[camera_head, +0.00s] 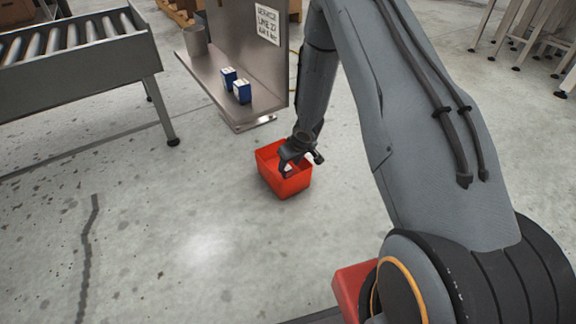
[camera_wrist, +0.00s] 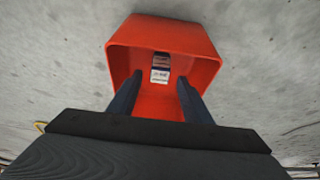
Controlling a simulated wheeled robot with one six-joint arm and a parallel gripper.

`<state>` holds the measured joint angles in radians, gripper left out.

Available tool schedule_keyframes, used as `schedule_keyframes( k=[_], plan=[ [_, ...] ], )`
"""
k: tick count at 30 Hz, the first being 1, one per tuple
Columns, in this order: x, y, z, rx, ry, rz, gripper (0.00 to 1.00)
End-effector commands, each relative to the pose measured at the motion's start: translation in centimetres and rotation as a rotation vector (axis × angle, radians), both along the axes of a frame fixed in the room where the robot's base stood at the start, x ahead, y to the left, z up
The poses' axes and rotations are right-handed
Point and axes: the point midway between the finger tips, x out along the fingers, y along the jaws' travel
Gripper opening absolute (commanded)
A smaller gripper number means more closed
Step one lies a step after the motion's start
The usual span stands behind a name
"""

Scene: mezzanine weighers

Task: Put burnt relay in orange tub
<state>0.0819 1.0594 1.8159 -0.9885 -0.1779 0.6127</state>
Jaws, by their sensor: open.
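The orange tub (camera_head: 272,180) stands on the concrete floor, and it also shows in the wrist view (camera_wrist: 128,50). My gripper (camera_head: 288,171) reaches down into the tub's opening. In the wrist view my gripper (camera_wrist: 158,100) is open, with its two dark fingers apart. A small box-shaped part with a white label and a dark blue end, seemingly the relay (camera_wrist: 160,70), lies inside the tub just beyond the fingertips. I see no finger pressed on it. Burn marks cannot be made out.
A roller conveyor (camera_head: 75,52) is at the upper left. The floor left of the tub is clear.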

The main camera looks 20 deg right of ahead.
Motion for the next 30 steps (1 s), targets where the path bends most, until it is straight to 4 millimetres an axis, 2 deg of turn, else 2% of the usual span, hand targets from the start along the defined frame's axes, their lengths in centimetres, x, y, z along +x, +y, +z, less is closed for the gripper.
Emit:
schedule_keyframes(
  k=[1, 6, 12, 30],
  plan=[
    [-0.4, -0.2, 1.6, 0.0, -0.002, 0.0, 0.45],
    [-1.6, -0.6, 4.5, 0.0, -0.002, 0.0, 0.45],
    [-2.5, -0.8, 6.6, 0.0, -0.001, 0.0, 0.45],
    [-2.8, -0.9, 7.1, 0.0, -0.001, 0.0, 0.45]
  ],
)
